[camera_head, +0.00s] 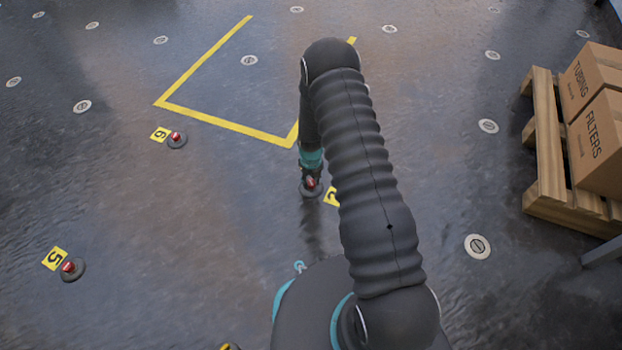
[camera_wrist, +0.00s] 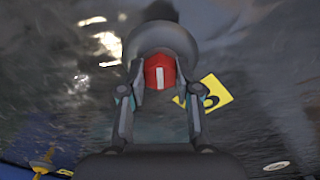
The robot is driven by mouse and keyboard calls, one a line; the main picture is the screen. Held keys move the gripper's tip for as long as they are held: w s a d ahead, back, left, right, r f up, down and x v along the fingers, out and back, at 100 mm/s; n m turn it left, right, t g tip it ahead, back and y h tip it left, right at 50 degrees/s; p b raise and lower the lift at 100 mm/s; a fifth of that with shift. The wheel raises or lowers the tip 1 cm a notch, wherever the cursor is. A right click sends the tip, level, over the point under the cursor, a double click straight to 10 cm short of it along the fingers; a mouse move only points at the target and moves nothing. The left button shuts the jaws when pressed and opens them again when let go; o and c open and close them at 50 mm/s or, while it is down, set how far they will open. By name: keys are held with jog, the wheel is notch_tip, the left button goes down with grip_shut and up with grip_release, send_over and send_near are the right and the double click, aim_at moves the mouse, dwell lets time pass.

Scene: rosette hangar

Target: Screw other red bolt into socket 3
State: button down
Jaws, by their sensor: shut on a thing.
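A red bolt (camera_wrist: 160,70) with a white mark on its head sits between the fingers of my gripper (camera_wrist: 160,88), which is shut on it. The bolt stands over a round dark grey socket (camera_wrist: 190,42) on the floor. How deep it sits cannot be told. In the head view my gripper (camera_head: 311,180) points down at this socket (camera_head: 311,192). The yellow label (camera_head: 331,197) beside it is partly hidden by my arm and its number is unclear; it also shows in the wrist view (camera_wrist: 213,92).
Red bolts stand in sockets by label 6 (camera_head: 177,139) and label 5 (camera_head: 72,268). A wooden pallet (camera_head: 549,150) with cartons (camera_head: 598,140) stands at the right. Yellow floor lines (camera_head: 225,123) lie beyond. The floor between is open.

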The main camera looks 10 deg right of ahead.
jog(key=shift+r+p, duration=0.2)
jog(key=shift+p, duration=2.25)
jog(key=p, duration=0.2)
jog(key=shift+m+p, duration=0.35)
jog(key=shift+m, duration=0.05)
jog(key=shift+f, duration=0.2)
jog(key=c, duration=0.7)
grip_release()
jog(key=shift+s, duration=0.1)
jog(key=shift+r+p, duration=1.1)
jog(key=shift+r, duration=0.9)
